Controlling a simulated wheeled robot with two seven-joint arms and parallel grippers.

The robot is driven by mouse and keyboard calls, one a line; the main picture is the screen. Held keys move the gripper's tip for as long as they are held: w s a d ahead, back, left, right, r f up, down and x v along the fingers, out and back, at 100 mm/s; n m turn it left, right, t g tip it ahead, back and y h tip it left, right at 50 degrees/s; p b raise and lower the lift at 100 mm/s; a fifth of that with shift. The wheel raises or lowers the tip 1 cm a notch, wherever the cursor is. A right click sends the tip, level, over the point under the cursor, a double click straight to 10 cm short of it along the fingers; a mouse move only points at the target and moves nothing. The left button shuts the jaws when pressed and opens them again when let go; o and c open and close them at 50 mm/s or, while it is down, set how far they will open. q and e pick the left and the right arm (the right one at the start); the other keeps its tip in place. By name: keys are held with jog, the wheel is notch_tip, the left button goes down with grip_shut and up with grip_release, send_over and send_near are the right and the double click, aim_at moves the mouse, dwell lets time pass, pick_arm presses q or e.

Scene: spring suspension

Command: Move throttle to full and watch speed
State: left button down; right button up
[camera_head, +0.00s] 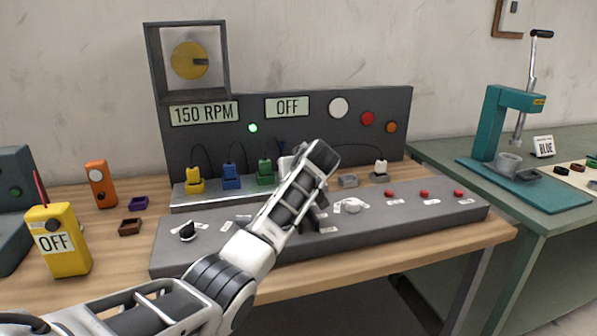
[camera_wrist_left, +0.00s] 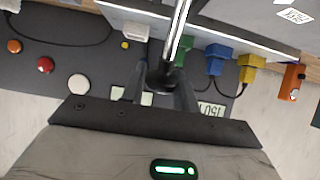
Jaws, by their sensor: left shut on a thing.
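My left gripper (camera_wrist_left: 160,88) is shut on a black knob (camera_wrist_left: 163,73), seen between its fingers in the left wrist view. A shiny metal rod (camera_wrist_left: 179,30) runs from this knob toward the console; it appears to be the throttle lever. In the head view my left arm reaches over the console (camera_head: 200,255) and hides the knob and lever. The speed display (camera_head: 204,113) reads 150 RPM. A yellow disc (camera_head: 186,61) with a dark mark sits in a frame above it. My right gripper is not in view.
A second display (camera_head: 287,107) reads OFF beside a lit green lamp (camera_head: 253,128). Yellow (camera_head: 194,181), blue (camera_head: 232,177) and green (camera_head: 265,172) connectors stand behind my arm. A yellow meter (camera_head: 59,262) reads OFF at left. A teal press (camera_head: 494,125) stands at right.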

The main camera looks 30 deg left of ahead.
pick_arm(q)
jog(key=shift+w+a+f, duration=0.1)
jog(key=shift+w+a, duration=0.05)
jog(key=shift+f, duration=0.1)
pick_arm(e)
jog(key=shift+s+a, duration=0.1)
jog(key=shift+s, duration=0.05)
pick_arm(q)
jog(key=c, duration=1.1)
grip_release()
jog(key=shift+f, duration=0.1)
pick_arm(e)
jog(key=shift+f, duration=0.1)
pick_arm(q)
jog(key=shift+d+r, duration=0.2)
jog(key=b+v, duration=0.1)
jog(key=v, duration=1.4)
jog(key=shift+s+r, duration=0.1)
jog(key=shift+s, duration=0.2)
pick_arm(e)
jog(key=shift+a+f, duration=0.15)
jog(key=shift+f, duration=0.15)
